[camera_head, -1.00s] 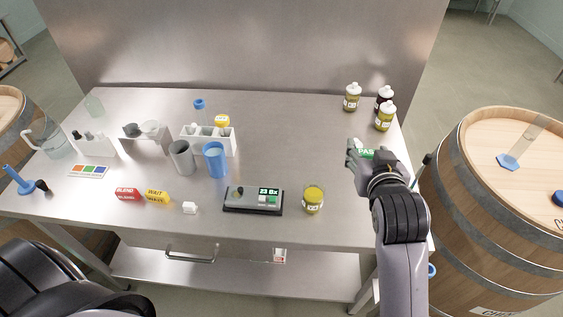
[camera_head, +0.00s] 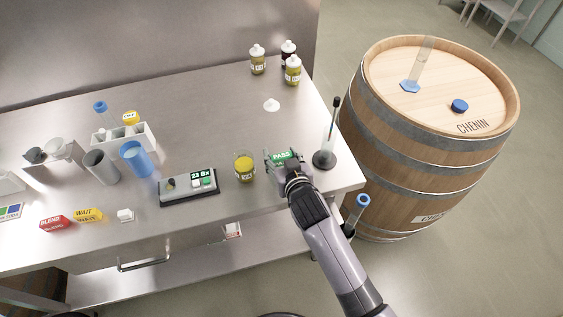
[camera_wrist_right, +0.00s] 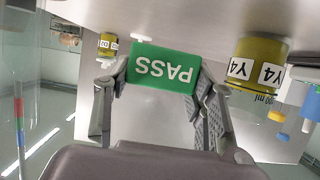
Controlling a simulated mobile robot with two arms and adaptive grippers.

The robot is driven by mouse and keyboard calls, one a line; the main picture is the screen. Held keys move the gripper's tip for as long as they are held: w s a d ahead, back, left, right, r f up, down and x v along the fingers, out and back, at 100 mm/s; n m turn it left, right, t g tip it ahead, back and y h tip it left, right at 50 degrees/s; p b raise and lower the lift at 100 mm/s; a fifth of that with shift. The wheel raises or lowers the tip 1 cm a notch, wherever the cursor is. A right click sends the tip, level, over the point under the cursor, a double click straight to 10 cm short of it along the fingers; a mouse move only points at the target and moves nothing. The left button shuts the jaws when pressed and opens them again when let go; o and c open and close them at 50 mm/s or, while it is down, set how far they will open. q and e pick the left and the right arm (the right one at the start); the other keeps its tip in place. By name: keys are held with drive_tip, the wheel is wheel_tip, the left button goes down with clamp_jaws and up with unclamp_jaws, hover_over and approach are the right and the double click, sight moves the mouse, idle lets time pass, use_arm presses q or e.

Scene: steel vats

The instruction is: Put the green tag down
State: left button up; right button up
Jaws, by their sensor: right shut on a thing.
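The green tag (camera_head: 283,156) reads PASS and is between the fingers of my right gripper (camera_head: 281,161), above the right front part of the steel table (camera_head: 215,97). In the right wrist view the tag (camera_wrist_right: 163,67) appears upside down, with a finger of the right gripper (camera_wrist_right: 162,90) at each side. I cannot tell whether its lower edge touches the table. My left gripper is not in view.
A yellow sample jar (camera_head: 245,168) stands left of my right gripper, and a dark-based stand with a rod (camera_head: 324,160) stands close on its right. A small white piece (camera_head: 271,105) lies behind. Several bottles (camera_head: 292,72) stand farther back. A barrel (camera_head: 425,150) is beside the table.

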sight(282, 164)
wheel_tip(282, 164, down, 3)
drive_tip(key=shift+f, duration=0.15)
drive_tip(key=shift+f, duration=0.2)
drive_tip(key=o, duration=1)
drive_tip(key=shift+o, duration=0.2)
drive_tip(key=shift+r, duration=0.15)
drive_tip(key=b+v, duration=0.1)
drive_tip(key=v, duration=1.1)
drive_tip(key=shift+d, duration=0.1)
